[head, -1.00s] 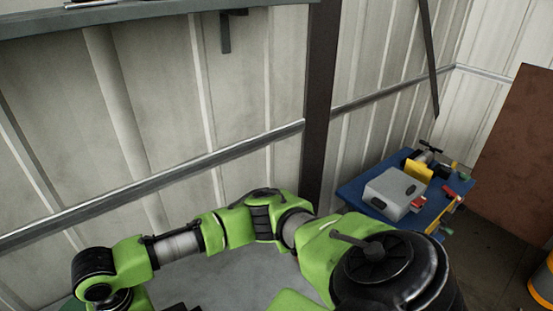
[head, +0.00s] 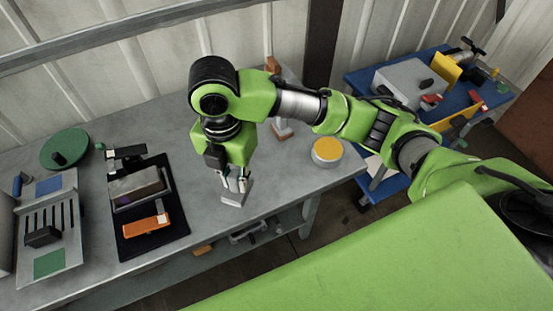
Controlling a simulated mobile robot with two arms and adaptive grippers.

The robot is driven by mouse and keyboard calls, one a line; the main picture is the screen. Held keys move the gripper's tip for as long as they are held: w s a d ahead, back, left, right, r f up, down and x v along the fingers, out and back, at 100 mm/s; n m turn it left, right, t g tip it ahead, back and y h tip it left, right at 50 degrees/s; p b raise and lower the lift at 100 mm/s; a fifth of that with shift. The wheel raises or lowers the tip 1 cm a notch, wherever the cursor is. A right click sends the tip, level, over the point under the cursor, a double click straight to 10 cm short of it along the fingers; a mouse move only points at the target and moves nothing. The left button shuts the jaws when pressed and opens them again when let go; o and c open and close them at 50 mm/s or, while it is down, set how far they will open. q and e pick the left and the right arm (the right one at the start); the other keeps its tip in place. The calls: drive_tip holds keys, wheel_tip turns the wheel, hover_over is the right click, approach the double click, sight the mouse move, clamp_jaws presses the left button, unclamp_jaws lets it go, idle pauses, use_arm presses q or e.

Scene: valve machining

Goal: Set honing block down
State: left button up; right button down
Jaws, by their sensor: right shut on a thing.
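My right gripper (head: 235,183) points down over the right half of the grey workbench (head: 90,265), close to its front edge. It is shut on a small light grey block (head: 236,198), which I take for the honing block. The block is at or just above the bench top; I cannot tell whether it touches. The fingers hide its upper part. My left gripper is not in view.
Left of the gripper, a black mat (head: 165,241) holds a grey block-shaped piece (head: 137,188) and an orange tool (head: 146,226). A slotted tray (head: 48,250) and green disc (head: 65,147) lie further left. A yellow-topped tin (head: 327,150) stands right. A blue cart (head: 357,82) stands beyond.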

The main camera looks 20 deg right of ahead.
drive_tip(key=w+d+f+p, duration=0.1)
drive_tip(key=w+d+f, duration=0.1)
drive_tip(key=w+f, duration=0.1)
drive_tip(key=w+d+f+p, duration=0.1)
drive_tip(key=w+d+f, duration=0.2)
drive_tip(key=w+d+f+p, duration=0.1)
drive_tip(key=w+d+f, duration=0.1)
drive_tip(key=w+f, duration=0.1)
drive_tip(key=shift+w+d, duration=0.35)
drive_tip(key=shift+w, duration=0.1)
wheel_tip(320, 180, down, 3)
drive_tip(key=shift+w+d+f+p, duration=0.1)
drive_tip(key=shift+d+p, duration=0.05)
drive_tip(key=shift+p, duration=0.4)
drive_tip(key=shift+f, duration=0.15)
drive_tip(key=shift+f, duration=0.15)
drive_tip(key=c, duration=1.9)
unclamp_jaws()
